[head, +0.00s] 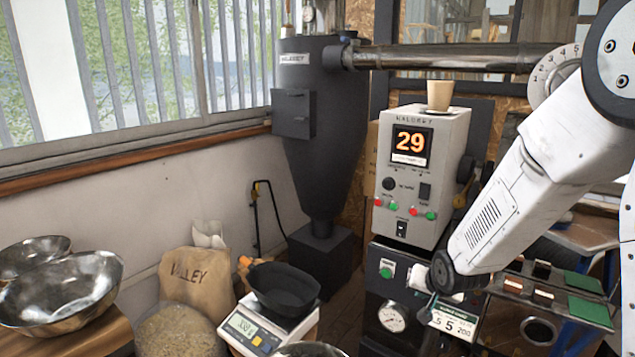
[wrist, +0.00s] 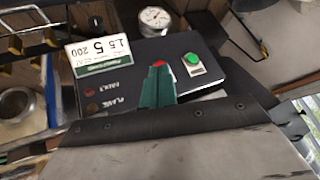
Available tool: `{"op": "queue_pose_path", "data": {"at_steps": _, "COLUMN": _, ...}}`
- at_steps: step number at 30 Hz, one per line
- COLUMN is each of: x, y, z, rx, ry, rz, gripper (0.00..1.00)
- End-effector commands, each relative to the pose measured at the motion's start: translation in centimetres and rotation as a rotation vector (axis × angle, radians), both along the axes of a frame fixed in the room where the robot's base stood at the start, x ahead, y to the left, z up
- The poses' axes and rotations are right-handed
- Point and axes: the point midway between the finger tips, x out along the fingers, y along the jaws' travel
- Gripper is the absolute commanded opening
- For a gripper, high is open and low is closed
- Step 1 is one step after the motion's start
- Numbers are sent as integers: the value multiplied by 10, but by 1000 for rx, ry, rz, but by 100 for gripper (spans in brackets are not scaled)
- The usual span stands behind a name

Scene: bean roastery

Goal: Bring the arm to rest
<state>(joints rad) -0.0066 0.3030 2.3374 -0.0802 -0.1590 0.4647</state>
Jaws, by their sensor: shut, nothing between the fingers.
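My gripper (wrist: 158,70) shows in the wrist view as teal fingers held together, with nothing between them. Its tips lie in front of the dark control panel (wrist: 125,75), over or close to a red button (wrist: 159,64); I cannot tell whether they touch it. A green button (wrist: 193,59) is just right of the tips. In the head view my white arm (head: 510,200) reaches down from the upper right, its wrist in front of the dark panel (head: 378,295) below the roaster's display box. The fingers are mostly hidden there.
The display box (head: 455,135) reads 29 and carries a cup (head: 440,96). A gauge (head: 393,317) and a printed card (head: 453,322) are close to my wrist. A scale (head: 255,332) with a black bowl (head: 284,285), a sack (head: 200,283) and metal bowls (head: 62,290) stand left.

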Motion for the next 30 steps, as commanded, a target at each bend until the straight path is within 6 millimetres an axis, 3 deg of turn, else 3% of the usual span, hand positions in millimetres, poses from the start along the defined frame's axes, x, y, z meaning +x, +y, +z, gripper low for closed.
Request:
{"op": "queue_pose_path", "data": {"at_steps": 9, "x": -161, "y": -10, "z": 78, "rx": -136, "ry": 478, "rz": 205, "gripper": 0}}
{"op": "queue_pose_path", "data": {"at_steps": 18, "x": -299, "y": -8, "z": 152, "rx": -142, "ry": 698, "rz": 355, "gripper": 0}}
{"op": "queue_pose_path", "data": {"at_steps": 21, "x": -330, "y": -7, "z": 170, "rx": -141, "ry": 698, "rz": 369, "gripper": 0}}
{"op": "queue_pose_path", "data": {"at_steps": 23, "x": -340, "y": -7, "z": 178, "rx": -142, "ry": 670, "rz": 365, "gripper": 0}}
{"op": "queue_pose_path", "data": {"at_steps": 30, "x": -351, "y": -7, "z": 198, "rx": -161, "ry": 547, "rz": 350, "gripper": 0}}
